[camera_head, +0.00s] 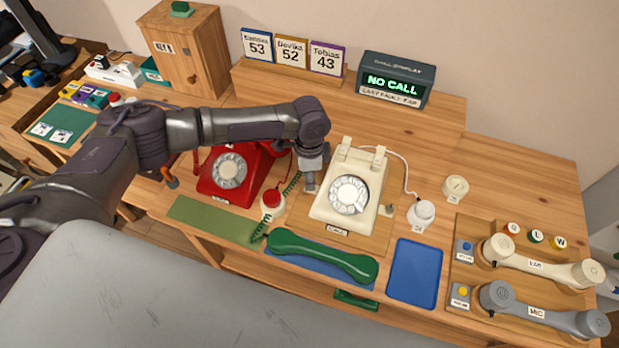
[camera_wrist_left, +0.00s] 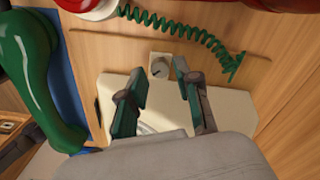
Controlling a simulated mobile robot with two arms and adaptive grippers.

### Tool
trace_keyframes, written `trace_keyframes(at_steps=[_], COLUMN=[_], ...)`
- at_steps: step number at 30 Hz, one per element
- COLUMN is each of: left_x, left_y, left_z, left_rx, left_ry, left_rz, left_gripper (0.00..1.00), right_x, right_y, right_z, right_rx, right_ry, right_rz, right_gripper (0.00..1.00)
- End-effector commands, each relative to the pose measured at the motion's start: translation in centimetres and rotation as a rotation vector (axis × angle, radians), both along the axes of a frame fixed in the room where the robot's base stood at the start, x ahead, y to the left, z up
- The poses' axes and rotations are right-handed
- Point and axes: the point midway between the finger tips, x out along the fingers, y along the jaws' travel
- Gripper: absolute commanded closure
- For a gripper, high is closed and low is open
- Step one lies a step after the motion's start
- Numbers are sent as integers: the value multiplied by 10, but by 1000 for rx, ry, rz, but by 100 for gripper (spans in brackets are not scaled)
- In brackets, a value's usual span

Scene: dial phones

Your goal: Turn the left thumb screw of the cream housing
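The cream housing (camera_head: 371,203) is a rotary phone with a white dial, standing on the wooden desk; its cream body also shows in the left wrist view (camera_wrist_left: 113,90). The left thumb screw (camera_wrist_left: 160,66) is a small pale square piece with a round slotted face at the housing's side. My left gripper (camera_head: 310,187) points down at the left side of the housing and hides the screw in the head view. In the left wrist view its two fingers (camera_wrist_left: 160,76) are apart, with the screw between and just beyond their tips. Contact cannot be told. My right gripper is not in view.
A red phone (camera_head: 238,172) stands to the left, with a green coiled cord (camera_wrist_left: 190,30) close by. A green handset (camera_head: 322,256) lies in front. A small knob (camera_head: 388,210) sits at the housing's right side. A blue mat (camera_head: 415,270) is clear.

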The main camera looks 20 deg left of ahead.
Motion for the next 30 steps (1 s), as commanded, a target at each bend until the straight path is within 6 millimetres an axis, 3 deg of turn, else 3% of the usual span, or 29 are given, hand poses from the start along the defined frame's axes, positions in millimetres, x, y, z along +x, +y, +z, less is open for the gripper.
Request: trace_keyframes(at_steps=[6,14,15,21,30], left_x=[0,0,0,0,0], left_y=[-1,0,0,0,0], left_z=[-17,-19,-19,-19,-18], left_rx=[-1,-1,-1,-1,-1], left_ry=[-1,-1,-1,0,0], left_rz=[0,0,0,-1,-23], left_gripper=[67,67,69,100,100], right_x=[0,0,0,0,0], right_y=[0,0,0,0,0], right_z=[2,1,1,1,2], right_rx=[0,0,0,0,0], right_ry=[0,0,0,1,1], right_rz=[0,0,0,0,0], right_gripper=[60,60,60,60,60])
